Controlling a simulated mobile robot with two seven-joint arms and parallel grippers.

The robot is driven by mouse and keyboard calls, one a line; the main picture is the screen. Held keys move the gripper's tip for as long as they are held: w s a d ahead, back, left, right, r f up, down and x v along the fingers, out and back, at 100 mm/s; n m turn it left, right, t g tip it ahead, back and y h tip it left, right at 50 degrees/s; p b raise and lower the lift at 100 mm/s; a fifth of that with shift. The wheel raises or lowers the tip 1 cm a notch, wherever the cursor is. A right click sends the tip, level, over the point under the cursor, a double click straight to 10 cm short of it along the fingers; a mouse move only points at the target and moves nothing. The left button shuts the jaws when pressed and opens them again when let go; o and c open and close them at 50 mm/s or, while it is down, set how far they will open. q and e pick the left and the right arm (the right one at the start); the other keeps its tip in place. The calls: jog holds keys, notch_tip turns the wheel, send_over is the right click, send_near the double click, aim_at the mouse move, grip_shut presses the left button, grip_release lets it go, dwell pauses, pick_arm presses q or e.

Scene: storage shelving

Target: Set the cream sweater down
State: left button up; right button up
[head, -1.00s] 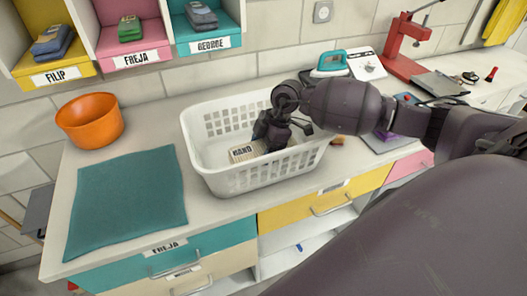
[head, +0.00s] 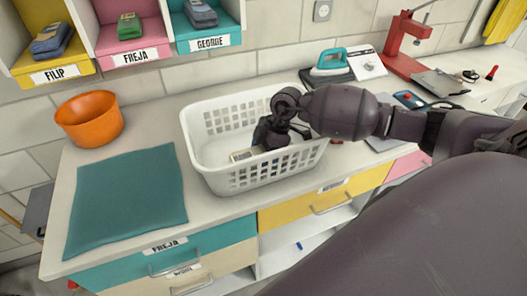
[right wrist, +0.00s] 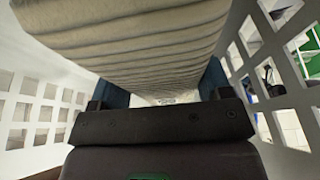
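The cream sweater (head: 241,156) is inside the white laundry basket (head: 237,180), low near its front wall and mostly hidden behind my right gripper (head: 268,136). In the right wrist view the sweater (right wrist: 130,45) is a ribbed cream bundle that fills the space between the blue fingers of my right gripper (right wrist: 160,92). The fingers press on it from both sides. The basket floor shows in a small patch beneath it; whether the sweater touches the floor cannot be told. My left gripper is not in view.
A teal mat (head: 125,205) lies bare left of the basket, with an orange bowl (head: 90,118) behind it. An iron (head: 330,65) and a red press (head: 403,45) stand behind right. Labelled cubbies (head: 130,58) hang above. The basket's walls surround my right gripper.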

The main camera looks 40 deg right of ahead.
jog(key=o, duration=0.4)
jog(key=shift+r, duration=0.65)
jog(key=v, duration=1.2)
jog(key=shift+f, duration=0.1)
